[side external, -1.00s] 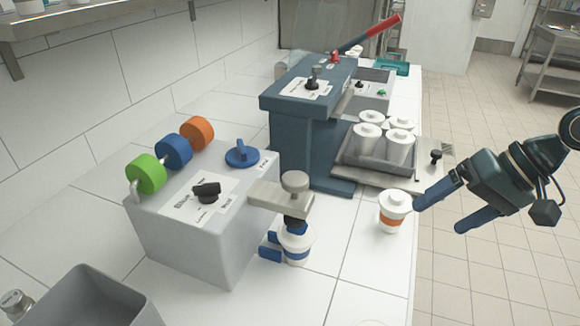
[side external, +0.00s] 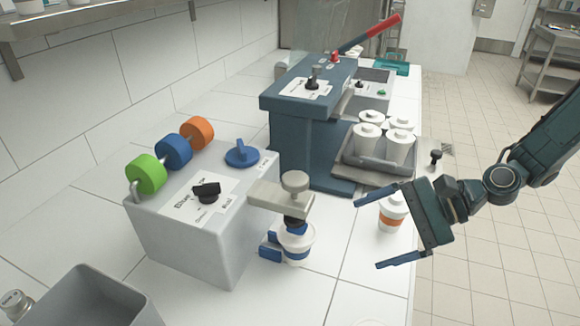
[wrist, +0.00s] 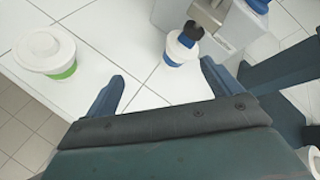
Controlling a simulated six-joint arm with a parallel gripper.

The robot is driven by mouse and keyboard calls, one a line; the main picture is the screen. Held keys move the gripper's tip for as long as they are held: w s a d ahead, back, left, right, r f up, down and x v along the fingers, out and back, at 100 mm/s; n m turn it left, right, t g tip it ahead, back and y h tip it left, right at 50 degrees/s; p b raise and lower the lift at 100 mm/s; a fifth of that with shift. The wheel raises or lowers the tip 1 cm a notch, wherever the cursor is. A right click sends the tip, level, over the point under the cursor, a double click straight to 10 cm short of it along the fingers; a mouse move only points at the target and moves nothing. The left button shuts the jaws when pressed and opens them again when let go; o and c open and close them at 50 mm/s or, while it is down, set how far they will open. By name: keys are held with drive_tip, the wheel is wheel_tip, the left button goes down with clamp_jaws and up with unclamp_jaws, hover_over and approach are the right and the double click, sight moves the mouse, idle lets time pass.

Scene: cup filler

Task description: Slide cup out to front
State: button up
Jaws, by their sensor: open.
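A white lidded cup with a blue band (side external: 297,248) stands upright under the nozzle of the grey filler box (side external: 190,240). Blue holder prongs (side external: 270,253) sit at its left side. The cup also shows ahead in the wrist view (wrist: 181,47). My gripper (side external: 372,233) is open and empty, to the right of this cup and apart from it. Its fingers point toward the cup. In the wrist view the cup lies beyond and between the fingertips (wrist: 163,72), slightly right of their middle.
An orange-banded cup (side external: 391,214) stands just behind my gripper. A green-banded cup (wrist: 47,54) is at the left in the wrist view. A tray (side external: 372,170) of several white cups stands behind. A grey bin (side external: 85,295) is front left. Clear counter lies between gripper and blue-banded cup.

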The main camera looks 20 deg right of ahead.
sight(297, 240)
drive_tip(key=shift+w+f+m+t+y, duration=0.1)
drive_tip(key=shift+w+f+m+t, duration=0.45)
drive_tip(key=shift+m, duration=0.9)
drive_tip(key=shift+w+f+m+t+y, duration=0.1)
drive_tip(key=shift+w+f+m+t, duration=0.4)
drive_tip(key=shift+m, duration=1)
drive_tip(key=shift+w+f+m+t+y, duration=0.1)
drive_tip(key=shift+w+f+m+t, duration=0.15)
drive_tip(key=shift+w+f+m, duration=0.85)
drive_tip(key=shift+s+a+r+m, duration=0.1)
drive_tip(key=shift+s+r+m, duration=0.05)
drive_tip(key=shift+s+m, duration=0.25)
drive_tip(key=shift+x, duration=6.7)
drive_tip(key=c, duration=1.1)
